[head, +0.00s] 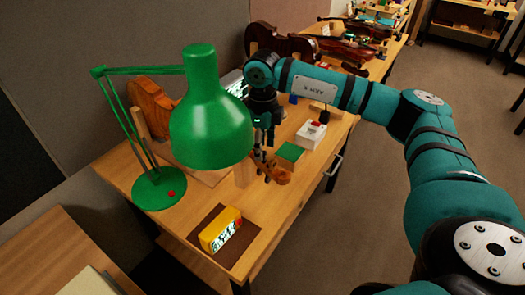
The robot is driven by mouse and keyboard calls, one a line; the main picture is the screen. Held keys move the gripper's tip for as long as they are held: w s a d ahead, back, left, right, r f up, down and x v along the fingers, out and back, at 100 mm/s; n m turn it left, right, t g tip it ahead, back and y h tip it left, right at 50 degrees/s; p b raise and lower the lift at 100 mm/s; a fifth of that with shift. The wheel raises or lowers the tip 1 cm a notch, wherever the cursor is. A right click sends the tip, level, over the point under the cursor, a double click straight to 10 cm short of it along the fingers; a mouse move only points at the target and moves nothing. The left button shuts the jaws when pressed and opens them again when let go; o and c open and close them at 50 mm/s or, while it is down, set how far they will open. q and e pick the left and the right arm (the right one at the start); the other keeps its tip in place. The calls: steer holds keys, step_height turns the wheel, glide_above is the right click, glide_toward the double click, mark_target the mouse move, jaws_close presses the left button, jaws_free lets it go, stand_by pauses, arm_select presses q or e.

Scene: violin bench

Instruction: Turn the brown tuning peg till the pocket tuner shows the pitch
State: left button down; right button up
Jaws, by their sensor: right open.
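My right gripper (264,146) is open and points down just above the orange-brown violin scroll and pegbox (280,176), partly behind the green lamp shade. Small dark peg shapes show by the scroll; I cannot tell which is the brown tuning peg, nor whether the fingers touch or surround it. My left gripper is not in view.
A green desk lamp (211,120) overhangs the bench (290,208) and hides part of it. A yellow box (221,231) lies on a brown mat (243,259) at the front. A green block (290,153) is beside the scroll. Violins (345,48) lie farther back.

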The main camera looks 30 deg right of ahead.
step_height(320, 180, up, 10)
steer(key=shift+f, duration=0.15)
